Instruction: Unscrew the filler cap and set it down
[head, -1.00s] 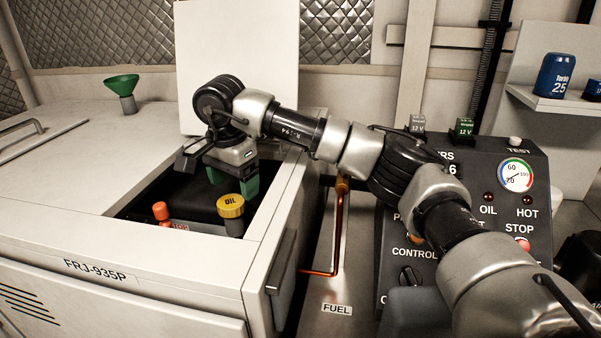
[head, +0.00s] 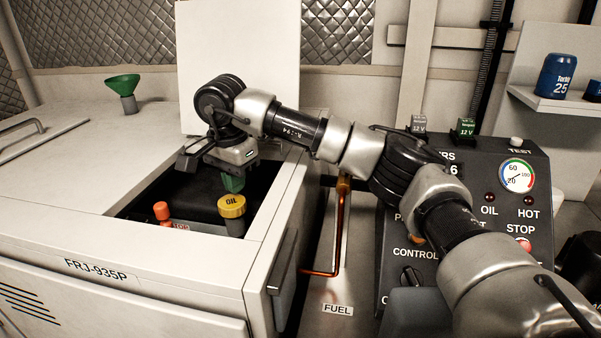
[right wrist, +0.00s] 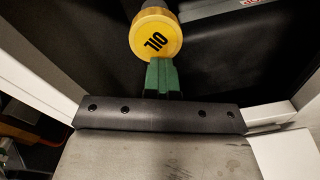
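The yellow filler cap marked OIL (head: 231,206) sits on its dark neck inside the open bay of the cabinet. My right gripper (head: 233,184) is just behind the cap, pointing down into the bay. In the right wrist view, its green fingers (right wrist: 160,77) are together with nothing visible between them. The cap (right wrist: 155,35) shows just beyond the fingertips there; whether they touch it I cannot tell. My left gripper is not in view.
An orange-red knob (head: 161,211) stands left of the cap. The bay's white rim (head: 150,226) surrounds it. A green funnel (head: 122,85) stands on the broad, mostly clear cabinet top (head: 80,160). The control panel (head: 500,245) is at right, partly behind my right arm.

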